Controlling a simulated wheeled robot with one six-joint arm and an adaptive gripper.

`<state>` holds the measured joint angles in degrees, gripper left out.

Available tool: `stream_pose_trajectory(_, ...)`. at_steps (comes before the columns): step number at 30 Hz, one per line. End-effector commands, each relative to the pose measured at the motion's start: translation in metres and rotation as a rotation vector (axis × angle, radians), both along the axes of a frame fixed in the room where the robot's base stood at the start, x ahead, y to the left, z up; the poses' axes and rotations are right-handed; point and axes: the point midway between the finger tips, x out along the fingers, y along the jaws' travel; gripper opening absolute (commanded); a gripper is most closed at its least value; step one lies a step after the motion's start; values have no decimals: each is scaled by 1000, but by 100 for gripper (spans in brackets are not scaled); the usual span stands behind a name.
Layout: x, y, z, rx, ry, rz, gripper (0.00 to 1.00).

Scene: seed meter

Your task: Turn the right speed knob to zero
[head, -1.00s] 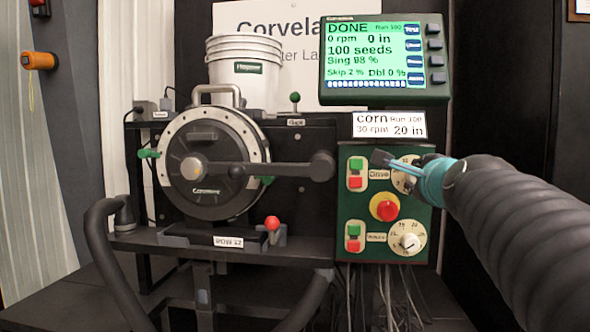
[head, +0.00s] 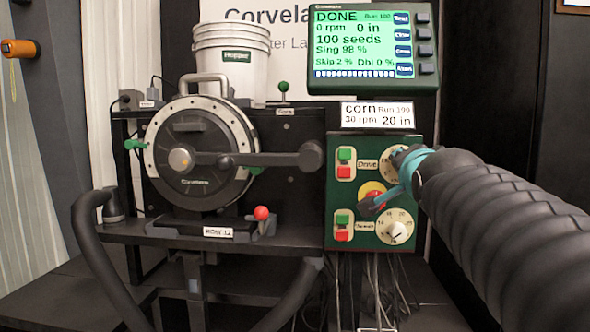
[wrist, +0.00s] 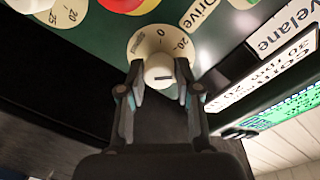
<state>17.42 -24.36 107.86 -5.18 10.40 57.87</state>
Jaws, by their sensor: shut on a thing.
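The right dial of the Drive row (head: 386,153) is at the upper right of the green control panel, mostly hidden by my gripper (head: 396,182). In the wrist view its pale round knob (wrist: 159,70) sits between the two fingertips of my gripper (wrist: 157,82), on a cream dial plate (wrist: 138,42) with a 0 and 20 marks. The gripper is shut on the knob. A short dark mark shows on the knob's face. In the head view one finger reaches down-left across the red and yellow button.
A second dial (head: 396,227) is below, with its own white knob. The red button (head: 374,187) and green and red switches (head: 345,163) are close to the gripper. The screen (head: 368,46) and corn card (head: 377,114) stand above. Cables hang below the panel.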

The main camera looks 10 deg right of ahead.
Motion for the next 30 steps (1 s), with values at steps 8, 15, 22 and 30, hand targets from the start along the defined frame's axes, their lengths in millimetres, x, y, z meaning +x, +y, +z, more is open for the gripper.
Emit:
stream_pose_trajectory(8, 0, 1, -5, -255, 68, 0, 0)
stream_pose_trajectory(15, 0, 1, -4, -474, 131, 0, 0)
stream_pose_trajectory(22, 0, 1, -3, -683, 192, 0, 0)
stream_pose_trajectory(30, 0, 1, -3, -928, 265, -1, 0)
